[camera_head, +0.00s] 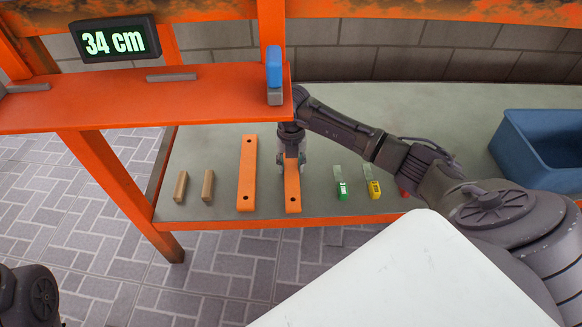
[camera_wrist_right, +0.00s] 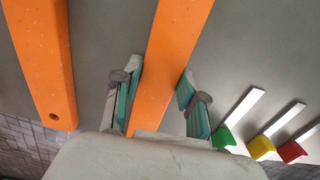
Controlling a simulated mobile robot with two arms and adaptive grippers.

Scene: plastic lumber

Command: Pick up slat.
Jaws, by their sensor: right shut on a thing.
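Two long orange slats with dark holes are at the workbench. The right-hand slat (camera_head: 292,195) is in my right gripper (camera_head: 291,158), which is shut on it from above. In the right wrist view the fingers (camera_wrist_right: 161,78) stand on either side of this slat (camera_wrist_right: 170,45). Whether it is clear of the bench top cannot be told. The other slat (camera_head: 247,175) lies just to the left, apart from the gripper, and also shows in the right wrist view (camera_wrist_right: 42,60). My left gripper is not in view.
Two short brown blocks (camera_head: 181,187) lie left of the slats. Green (camera_head: 342,190), yellow (camera_head: 374,188) and red handled tools lie to the right. A blue bin (camera_head: 510,150) stands at the far right. An orange shelf (camera_head: 200,90) with a blue-and-grey object (camera_head: 274,75) overhangs the bench.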

